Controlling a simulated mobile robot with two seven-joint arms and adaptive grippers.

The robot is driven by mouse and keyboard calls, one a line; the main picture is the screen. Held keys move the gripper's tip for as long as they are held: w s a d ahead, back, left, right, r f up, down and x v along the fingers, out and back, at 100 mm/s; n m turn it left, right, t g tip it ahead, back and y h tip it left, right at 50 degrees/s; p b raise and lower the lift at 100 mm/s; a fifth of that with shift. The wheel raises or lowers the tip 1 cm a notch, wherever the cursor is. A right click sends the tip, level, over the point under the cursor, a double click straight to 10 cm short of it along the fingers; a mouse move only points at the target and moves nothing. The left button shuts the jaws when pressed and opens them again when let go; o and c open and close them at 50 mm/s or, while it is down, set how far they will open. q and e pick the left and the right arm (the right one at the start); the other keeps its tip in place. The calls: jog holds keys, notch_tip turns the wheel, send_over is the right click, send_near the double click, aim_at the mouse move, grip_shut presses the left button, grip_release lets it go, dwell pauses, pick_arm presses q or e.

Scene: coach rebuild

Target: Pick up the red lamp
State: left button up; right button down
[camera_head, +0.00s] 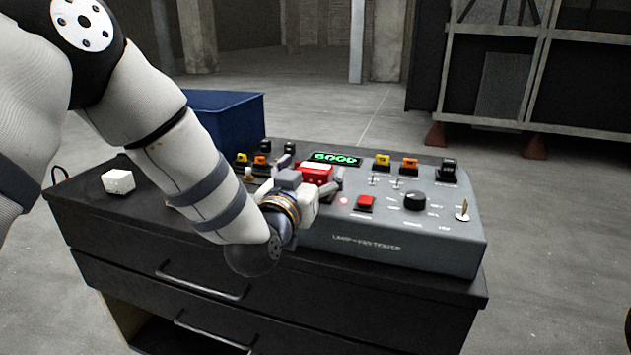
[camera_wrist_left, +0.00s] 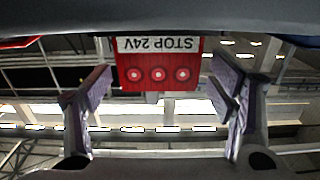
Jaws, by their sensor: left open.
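The red lamp (camera_head: 317,170) is a red block with a pale top part, at the tester panel below its display. In the left wrist view the lamp (camera_wrist_left: 160,76) shows a red face with three round lights and an upside-down white label reading "STOP 24V". My left gripper (camera_head: 309,175) is open at the lamp, with a finger on either side. In the wrist view the lamp lies between the fingers of the left gripper (camera_wrist_left: 162,95), with visible gaps at both sides. The lamp's lower part is hidden by the gripper in the head view.
The grey lamp tester (camera_head: 365,243) stands on a dark drawer cabinet (camera_head: 330,300). Its green display (camera_head: 335,159) reads "GOOD". Yellow, orange and black pieces, a red button (camera_head: 365,203), switches and a knob (camera_head: 414,201) surround the lamp. A white block (camera_head: 118,182) and blue bin (camera_head: 225,115) are left.

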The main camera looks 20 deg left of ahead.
pick_arm(q)
jog(key=shift+w+d+f, duration=0.1)
jog(key=shift+w+f, duration=0.05)
jog(key=shift+w, duration=0.65)
jog(key=shift+c, duration=0.3)
jog(key=c, duration=1.3)
jog(key=shift+o, duration=0.2)
